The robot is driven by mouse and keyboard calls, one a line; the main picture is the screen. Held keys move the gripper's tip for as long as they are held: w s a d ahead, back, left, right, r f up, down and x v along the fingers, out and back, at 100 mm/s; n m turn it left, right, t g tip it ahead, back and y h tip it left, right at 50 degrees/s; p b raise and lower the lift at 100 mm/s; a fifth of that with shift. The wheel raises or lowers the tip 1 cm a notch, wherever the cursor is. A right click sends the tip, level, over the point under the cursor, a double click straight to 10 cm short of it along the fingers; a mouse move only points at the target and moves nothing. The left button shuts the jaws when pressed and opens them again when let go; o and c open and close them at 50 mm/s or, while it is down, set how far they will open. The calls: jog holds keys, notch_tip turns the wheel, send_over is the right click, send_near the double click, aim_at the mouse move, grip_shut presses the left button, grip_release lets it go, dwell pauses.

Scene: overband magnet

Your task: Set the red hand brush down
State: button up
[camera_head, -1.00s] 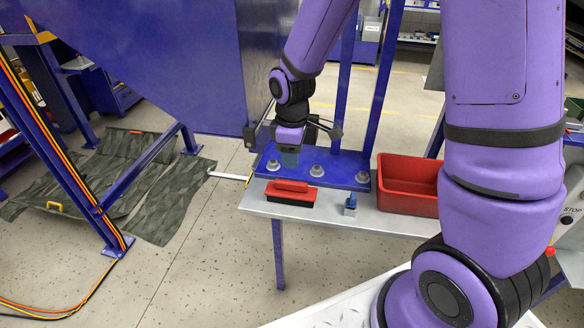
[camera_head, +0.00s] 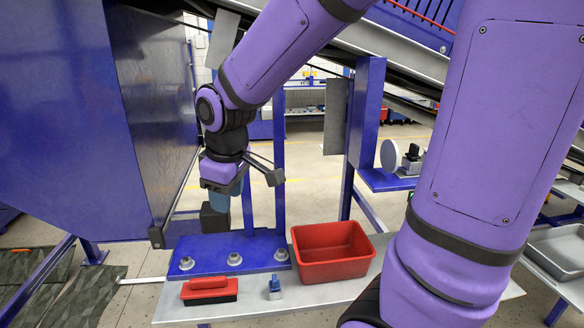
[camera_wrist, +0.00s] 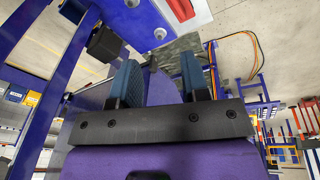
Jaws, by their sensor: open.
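The red hand brush (camera_head: 209,289) lies on the grey table at its front left, red back and handle up, dark bristles below. Its red part also shows at the top of the wrist view (camera_wrist: 181,9). My gripper (camera_head: 222,205) is above the blue plate at the back of the table, apart from the brush and higher than it. In the wrist view the two blue fingers (camera_wrist: 158,82) stand apart with nothing between them.
The blue plate (camera_head: 210,250) carries several round grey knobs. A red bin (camera_head: 331,250) stands to the right, and a small blue item (camera_head: 274,288) stands right of the brush. Blue posts and a large blue panel (camera_head: 60,110) stand close to my arm.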

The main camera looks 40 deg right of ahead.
jog(key=s+d+r+m+t, duration=0.3)
jog(key=s+r+m, duration=0.3)
jog(key=s, duration=0.8)
jog(key=shift+s+d+r, duration=0.35)
jog(key=shift+d+r, duration=0.05)
jog(key=shift+r, duration=1.25)
